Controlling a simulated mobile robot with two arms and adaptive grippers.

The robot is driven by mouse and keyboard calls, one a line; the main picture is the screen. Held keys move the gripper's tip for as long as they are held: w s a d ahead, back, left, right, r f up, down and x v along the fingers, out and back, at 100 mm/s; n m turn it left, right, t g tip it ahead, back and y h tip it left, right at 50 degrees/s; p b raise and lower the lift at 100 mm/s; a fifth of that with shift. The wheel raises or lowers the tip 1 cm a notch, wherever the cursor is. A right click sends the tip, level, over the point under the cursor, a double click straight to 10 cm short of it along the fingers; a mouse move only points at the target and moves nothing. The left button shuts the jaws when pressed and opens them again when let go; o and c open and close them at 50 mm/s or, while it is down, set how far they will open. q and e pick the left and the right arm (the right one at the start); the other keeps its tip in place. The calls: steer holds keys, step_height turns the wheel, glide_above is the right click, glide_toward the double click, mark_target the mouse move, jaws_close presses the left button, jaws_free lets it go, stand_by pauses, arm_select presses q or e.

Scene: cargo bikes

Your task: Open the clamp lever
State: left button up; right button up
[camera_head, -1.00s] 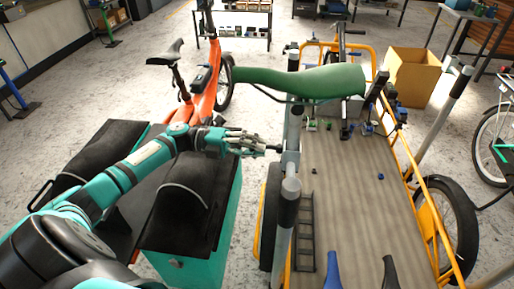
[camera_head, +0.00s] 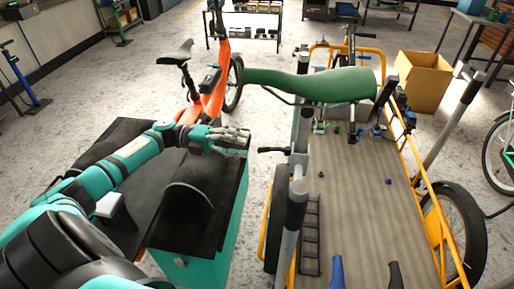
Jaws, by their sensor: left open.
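The clamp lever (camera_head: 271,150) is a small dark lever on the grey upright post (camera_head: 300,130) of the work stand. It sticks out to the left from the post, roughly level. My left gripper (camera_head: 243,138) is to the left of the lever and a little above it, with a gap between them. Its fingers point right and are open and empty. My right gripper is not in view.
A green bike frame (camera_head: 310,84) crosses above the lever. A black-topped teal box (camera_head: 238,200) lies below my left arm. The yellow-railed cargo bed (camera_head: 365,210) is right of the post. An orange bike (camera_head: 214,92) stands behind.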

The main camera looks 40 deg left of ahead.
arm_select(q)
steer(key=v, duration=0.5)
steer(key=shift+a, duration=0.15)
stand_by(0.3)
